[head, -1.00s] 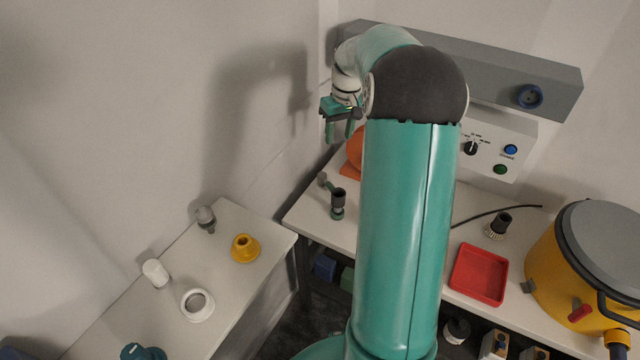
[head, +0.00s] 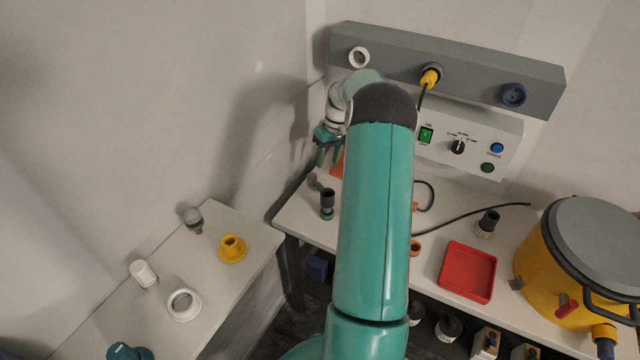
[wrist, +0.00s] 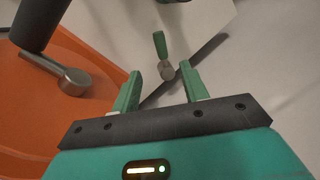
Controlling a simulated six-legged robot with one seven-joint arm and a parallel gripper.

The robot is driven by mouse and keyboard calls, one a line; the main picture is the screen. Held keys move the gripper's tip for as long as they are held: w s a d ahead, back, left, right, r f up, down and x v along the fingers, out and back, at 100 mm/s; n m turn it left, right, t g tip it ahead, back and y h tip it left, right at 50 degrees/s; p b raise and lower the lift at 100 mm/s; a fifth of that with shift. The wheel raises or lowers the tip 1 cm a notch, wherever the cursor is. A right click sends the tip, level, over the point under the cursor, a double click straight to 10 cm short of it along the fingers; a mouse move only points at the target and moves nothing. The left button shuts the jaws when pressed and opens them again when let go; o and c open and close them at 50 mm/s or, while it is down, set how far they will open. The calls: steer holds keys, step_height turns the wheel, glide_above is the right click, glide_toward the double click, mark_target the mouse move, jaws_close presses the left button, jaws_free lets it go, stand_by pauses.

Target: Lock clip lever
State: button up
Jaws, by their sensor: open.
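My gripper (head: 329,156) is open and empty above the back left corner of the bench. In the wrist view, its green fingers (wrist: 160,78) point at a small piece with a green handle and a grey rounded end (wrist: 166,70), seen between the fingertips. I cannot tell how far below them it lies. An orange stand (wrist: 45,125), with a grey round-ended lever (wrist: 72,80) by a dark cylinder, is at the left. Which lever the task names is unclear.
A dark cylinder on a green base (head: 327,203) stands on the bench below my gripper. A red tray (head: 467,272), a cable and a grey control box (head: 470,140) are to the right. A side table (head: 225,280) holds several small parts.

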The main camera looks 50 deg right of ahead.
mark_target(322, 185)
steer(key=f, duration=0.3)
steer(key=a+f, duration=0.1)
steer(key=f, duration=0.3)
steer(key=a+f, duration=0.1)
steer(key=f, duration=0.2)
steer(key=shift+w+f, duration=0.15)
steer(key=shift+w, duration=0.15)
jaws_close()
